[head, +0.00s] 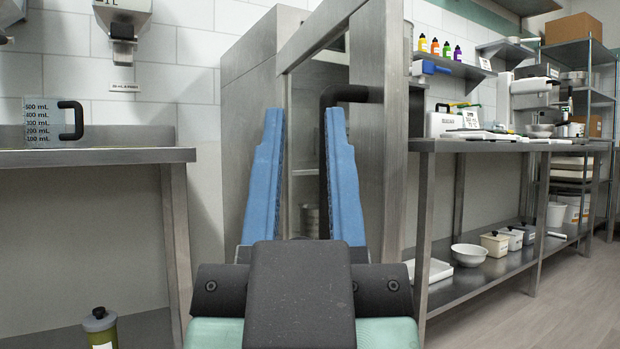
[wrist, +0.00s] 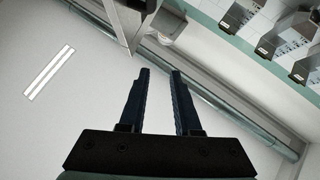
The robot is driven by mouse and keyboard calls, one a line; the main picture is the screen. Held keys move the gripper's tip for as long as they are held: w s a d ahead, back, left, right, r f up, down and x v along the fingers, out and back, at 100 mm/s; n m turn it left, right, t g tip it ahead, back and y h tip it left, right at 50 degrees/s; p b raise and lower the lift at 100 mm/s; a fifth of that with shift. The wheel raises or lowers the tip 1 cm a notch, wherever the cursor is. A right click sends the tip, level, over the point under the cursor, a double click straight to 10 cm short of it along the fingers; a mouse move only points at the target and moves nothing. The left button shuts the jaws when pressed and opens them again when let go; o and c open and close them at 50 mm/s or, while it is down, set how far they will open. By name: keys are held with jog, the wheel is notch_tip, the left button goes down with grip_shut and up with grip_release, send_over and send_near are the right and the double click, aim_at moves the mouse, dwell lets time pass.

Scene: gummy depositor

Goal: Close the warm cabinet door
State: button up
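The warm cabinet (head: 250,130) is a tall stainless steel box against the tiled wall, in the middle of the head view. Its door (head: 382,130) is a steel frame around a see-through pane and stands open, swung out toward me. A black bar handle (head: 350,94) is on the door's wide right-hand upright, partly hidden by my right finger. My gripper (head: 304,112) has two blue fingers, spread apart with nothing between them, in front of the door in the picture. Contact cannot be told. The wrist view shows the gripper (wrist: 160,75) open and pointing upward.
A steel table with a measuring jug (head: 45,122) stands at left, a green-filled bottle (head: 100,325) below it. A long steel bench (head: 480,147) with equipment stands at right, close beside the door. Floor (head: 500,310) is clear at lower right. The wrist view shows a ceiling lamp (wrist: 48,72).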

aim_at(374, 197)
jog(key=w+p, duration=0.1)
jog(key=w+g+h+p, duration=0.1)
jog(key=w+p, duration=0.1)
jog(key=p, duration=0.1)
jog(key=shift+w+a+r+g, duration=0.1)
jog(key=shift+w+r+g, duration=0.05)
jog(key=shift+r+g, duration=0.2)
grip_shut()
jog(key=w+a+f+n+g+h+p, duration=0.2)
jog(key=w+f+n+g+h+p, duration=0.35)
jog(key=p, duration=1.65)
jog(key=s+n+g+h+p, duration=0.1)
jog(key=s+n+g+p, duration=0.5)
jog(key=p, duration=1)
jog(key=w+d, duration=0.1)
jog(key=w, duration=0.1)
jog(key=w+d+n+t, duration=0.1)
jog(key=w, duration=0.1)
jog(key=w+d+t, duration=0.1)
jog(key=w+d, duration=0.1)
jog(key=shift+w+d+f+b, duration=0.1)
jog(key=shift+w+f+b, duration=0.2)
jog(key=shift+w+f, duration=0.1)
jog(key=shift+w+d, duration=0.35)
jog(key=shift+d, duration=0.6)
jog(key=shift+w+d, duration=0.3)
jog(key=shift+d, duration=0.6)
